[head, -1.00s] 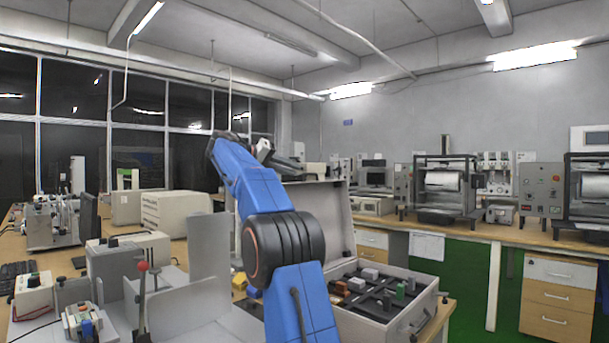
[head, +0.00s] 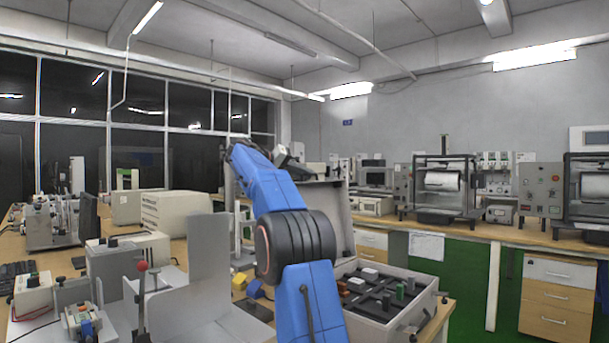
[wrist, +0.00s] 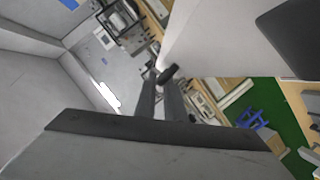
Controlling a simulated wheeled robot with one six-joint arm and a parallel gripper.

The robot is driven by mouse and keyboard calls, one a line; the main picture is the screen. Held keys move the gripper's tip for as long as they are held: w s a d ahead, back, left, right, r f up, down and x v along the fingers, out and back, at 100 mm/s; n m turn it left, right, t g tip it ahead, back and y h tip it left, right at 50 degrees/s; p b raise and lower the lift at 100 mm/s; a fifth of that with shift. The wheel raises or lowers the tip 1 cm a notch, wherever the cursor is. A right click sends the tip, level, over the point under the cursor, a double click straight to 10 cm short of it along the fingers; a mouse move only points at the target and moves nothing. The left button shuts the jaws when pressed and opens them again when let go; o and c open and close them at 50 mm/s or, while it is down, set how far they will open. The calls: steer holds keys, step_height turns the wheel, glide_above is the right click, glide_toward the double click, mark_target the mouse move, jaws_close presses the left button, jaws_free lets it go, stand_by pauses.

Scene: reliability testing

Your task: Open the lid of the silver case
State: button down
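The silver case (head: 399,328) stands on the bench right of my arm, with dark dividers and several small blocks inside. Its lid (head: 341,215) stands up at the back, roughly upright, partly hidden behind my blue arm. My gripper (head: 291,158) is near the lid's top edge, small and partly hidden in the head view. In the wrist view, my gripper's two dark fingers (wrist: 160,100) point beside a pale panel, probably the lid (wrist: 215,45). A dark round piece (wrist: 167,73) lies at the fingertips. Whether they grip it is unclear.
A grey upright panel (head: 208,250) and a red-knobbed lever (head: 142,267) stand left of my arm. Yellow and blue blocks (head: 254,289) lie between the panel and arm. A bench with machines (head: 443,185) runs along the back wall.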

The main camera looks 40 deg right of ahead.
steer(key=s+r+m+t, duration=0.1)
steer(key=s, duration=0.7)
steer(key=shift+d+r+m+y, duration=0.15)
steer(key=shift+d+m+y, duration=0.15)
steer(key=shift+m, duration=0.1)
steer(key=c, duration=2.2)
jaws_free()
steer(key=shift+o, duration=0.2)
steer(key=shift+a, duration=0.1)
steer(key=v, duration=1.7)
steer(key=shift+a, duration=0.15)
